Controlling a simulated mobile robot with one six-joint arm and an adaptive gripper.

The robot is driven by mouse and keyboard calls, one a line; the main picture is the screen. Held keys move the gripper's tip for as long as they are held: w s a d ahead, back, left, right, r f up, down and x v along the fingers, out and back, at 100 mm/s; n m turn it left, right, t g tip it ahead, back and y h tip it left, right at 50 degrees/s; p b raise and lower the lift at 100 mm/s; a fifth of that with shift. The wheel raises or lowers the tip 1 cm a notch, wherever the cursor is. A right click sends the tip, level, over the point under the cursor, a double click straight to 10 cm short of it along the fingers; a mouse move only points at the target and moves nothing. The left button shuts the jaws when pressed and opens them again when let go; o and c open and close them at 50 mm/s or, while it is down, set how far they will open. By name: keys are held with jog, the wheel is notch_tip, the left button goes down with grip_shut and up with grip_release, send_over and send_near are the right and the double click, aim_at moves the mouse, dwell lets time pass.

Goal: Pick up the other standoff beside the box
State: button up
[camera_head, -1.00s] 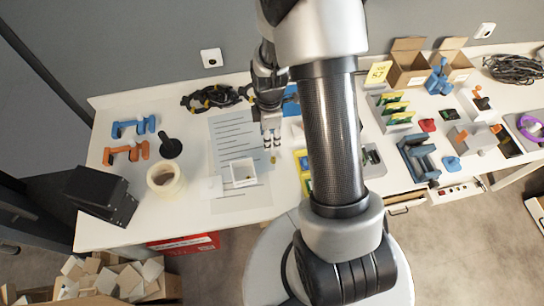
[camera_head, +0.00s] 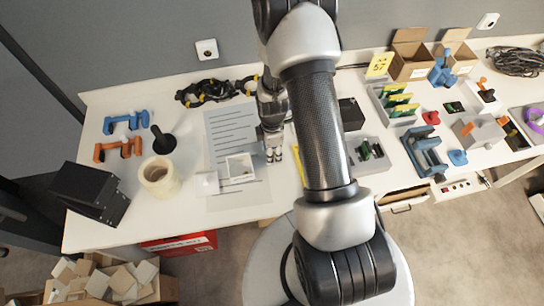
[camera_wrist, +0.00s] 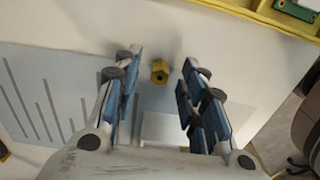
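A small brass hex standoff (camera_wrist: 160,72) shows in the wrist view, between and slightly beyond the open fingers of my gripper (camera_wrist: 158,88). It is on the pale surface, and neither finger appears to touch it. In the head view my gripper (camera_head: 273,155) is low over the table, just right of the small white open box (camera_head: 240,168). The standoff cannot be made out there, near my fingers. A pale box-like edge (camera_wrist: 170,128) shows between the finger bases in the wrist view, partly hidden by my gripper.
The box stands on a printed sheet (camera_head: 228,130). A tape roll (camera_head: 159,177) and blue and orange clamps (camera_head: 118,150) lie to the left. A yellow-edged tray (camera_wrist: 265,12) is close by in the wrist view.

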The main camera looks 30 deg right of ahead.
jog(key=shift+f, duration=0.3)
jog(key=shift+r, duration=0.1)
jog(key=c, duration=0.9)
